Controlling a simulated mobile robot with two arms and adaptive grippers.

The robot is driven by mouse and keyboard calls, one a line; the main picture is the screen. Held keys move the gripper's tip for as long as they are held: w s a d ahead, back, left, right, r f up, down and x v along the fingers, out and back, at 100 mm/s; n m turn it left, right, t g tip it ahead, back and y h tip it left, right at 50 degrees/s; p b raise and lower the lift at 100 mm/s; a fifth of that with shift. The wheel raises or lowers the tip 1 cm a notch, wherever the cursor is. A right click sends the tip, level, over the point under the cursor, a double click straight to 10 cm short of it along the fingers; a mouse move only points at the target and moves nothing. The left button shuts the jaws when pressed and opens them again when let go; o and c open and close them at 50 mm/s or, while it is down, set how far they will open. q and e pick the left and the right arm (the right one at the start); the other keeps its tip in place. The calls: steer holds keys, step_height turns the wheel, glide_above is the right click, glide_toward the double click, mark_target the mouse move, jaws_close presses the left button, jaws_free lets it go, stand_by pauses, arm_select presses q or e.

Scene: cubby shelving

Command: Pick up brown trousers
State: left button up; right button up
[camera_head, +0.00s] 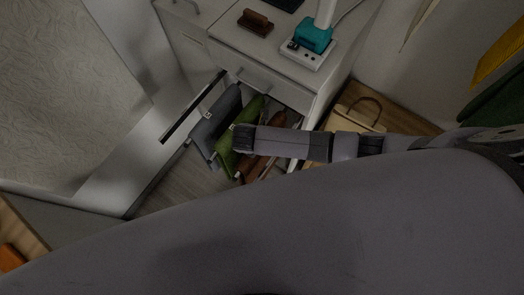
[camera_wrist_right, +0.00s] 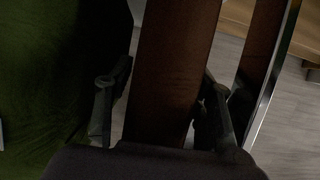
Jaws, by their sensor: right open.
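The brown trousers (camera_head: 262,164) hang beside green trousers (camera_head: 241,136) and grey trousers (camera_head: 214,122) on the pulled-out rack below the white cabinet top. My right gripper (camera_head: 242,138) is over the hanging garments and hides part of them. In the right wrist view, my right gripper (camera_wrist_right: 166,78) is open, with one finger on each side of a hanging brown strip of the trousers (camera_wrist_right: 172,50). The fingers do not look closed on it. Green cloth (camera_wrist_right: 45,80) is close on the left. My left gripper is not in view.
A second brown strip (camera_wrist_right: 262,45) and a metal rail (camera_wrist_right: 272,80) are right of the fingers. The cabinet top (camera_head: 245,42) holds a brown brush-like object (camera_head: 255,21) and a teal object (camera_head: 313,37). A beige bag (camera_head: 352,118) stands at right.

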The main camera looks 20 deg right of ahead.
jaws_close()
stand_by(0.8)
